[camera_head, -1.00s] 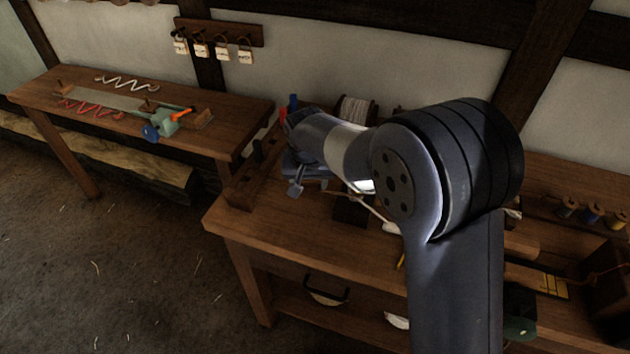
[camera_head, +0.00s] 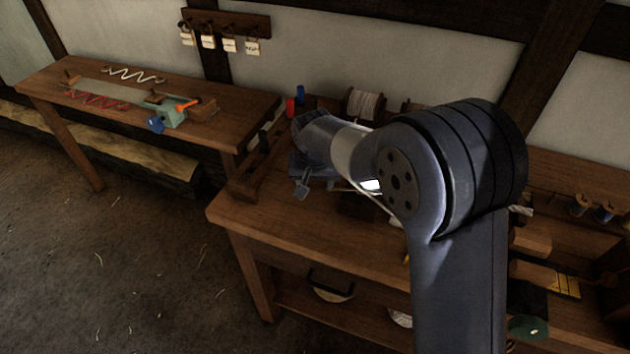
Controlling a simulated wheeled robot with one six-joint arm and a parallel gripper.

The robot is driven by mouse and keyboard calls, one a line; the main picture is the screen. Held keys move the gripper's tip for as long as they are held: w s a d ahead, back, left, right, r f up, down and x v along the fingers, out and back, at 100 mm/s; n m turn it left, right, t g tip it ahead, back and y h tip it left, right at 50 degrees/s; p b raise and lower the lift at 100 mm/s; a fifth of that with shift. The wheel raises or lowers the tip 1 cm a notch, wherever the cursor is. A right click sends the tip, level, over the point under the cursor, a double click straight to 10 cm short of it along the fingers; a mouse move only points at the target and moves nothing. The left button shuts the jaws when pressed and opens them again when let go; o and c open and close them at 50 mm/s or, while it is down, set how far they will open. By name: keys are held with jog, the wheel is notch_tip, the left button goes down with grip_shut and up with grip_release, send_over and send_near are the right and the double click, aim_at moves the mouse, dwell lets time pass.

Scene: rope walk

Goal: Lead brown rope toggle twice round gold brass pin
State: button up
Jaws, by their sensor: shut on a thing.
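My gripper (camera_head: 303,187) hangs low over the left part of the near workbench (camera_head: 250,213), beyond my forearm. One finger shows; it is shut, but the brown toggle in it is too small and covered to make out. A thin pale cord (camera_head: 350,187) runs from near my gripper to the right and passes behind my arm. I cannot see the gold brass pin; my arm covers much of the bench middle. How the cord lies round any pin cannot be told.
A wooden rack (camera_head: 252,168) stands at the bench's left end, close to my gripper. Red (camera_head: 291,108) and blue (camera_head: 300,94) spools and a cord reel (camera_head: 363,104) stand behind. Wooden blocks (camera_head: 530,240) lie right of my arm. The bench's front left is clear.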

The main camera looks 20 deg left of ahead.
aim_at(315, 189)
jog(key=shift+f+b, duration=1.1)
jog(key=shift+f, duration=0.65)
jog(key=o, duration=1)
jog(key=shift+o, duration=0.2)
jog(key=shift+r, duration=0.1)
jog(key=a+v, duration=0.1)
jog(key=v, duration=0.9)
jog(key=shift+d+r, duration=0.35)
jog(key=shift+d, duration=0.15)
jog(key=shift+f, duration=0.1)
